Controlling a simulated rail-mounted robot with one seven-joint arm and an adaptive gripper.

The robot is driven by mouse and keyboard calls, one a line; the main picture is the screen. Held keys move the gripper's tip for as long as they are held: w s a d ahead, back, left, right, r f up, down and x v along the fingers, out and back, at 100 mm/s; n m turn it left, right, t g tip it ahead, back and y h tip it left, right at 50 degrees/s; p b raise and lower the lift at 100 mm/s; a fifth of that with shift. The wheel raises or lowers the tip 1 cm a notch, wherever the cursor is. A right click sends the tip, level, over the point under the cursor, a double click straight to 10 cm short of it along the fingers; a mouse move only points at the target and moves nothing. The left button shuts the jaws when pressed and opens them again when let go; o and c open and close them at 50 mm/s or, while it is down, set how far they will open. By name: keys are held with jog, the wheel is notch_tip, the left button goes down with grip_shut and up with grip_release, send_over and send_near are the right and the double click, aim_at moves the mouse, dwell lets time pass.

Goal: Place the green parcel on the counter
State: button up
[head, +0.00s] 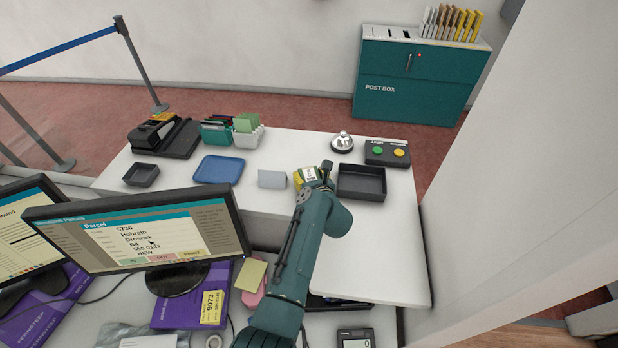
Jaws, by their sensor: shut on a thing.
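The counter (240,203) is a white top across the middle of the head view. My gripper (318,174) is over its far right part, beside the black tray. It is shut on a small parcel (305,178) with a pale label and yellowish edges, which shows at the left of the gripper. My gripper and arm cover the rest of the parcel, and I cannot tell its main colour for sure. I cannot tell whether the parcel touches the counter or is held just above it.
A black tray (362,196) lies right of my gripper, a small grey card (271,179) left. A bell (342,143) and button box (387,153) stand behind. A blue tray (219,170) lies further left. Monitors (140,238) and purple parcels (185,311) are nearer. The counter's right part is clear.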

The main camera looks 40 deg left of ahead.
jog(key=o, duration=1.3)
jog(key=shift+f, duration=0.1)
jog(key=shift+c, duration=0.2)
jog(key=shift+s+d+r+p, duration=0.2)
jog(key=shift+d+r+p, duration=0.15)
jog(key=shift+r+p, duration=0.2)
jog(key=p+v, duration=0.4)
jog(key=v, duration=0.7)
jog(key=shift+f+p, duration=0.2)
jog(key=shift+p, duration=0.1)
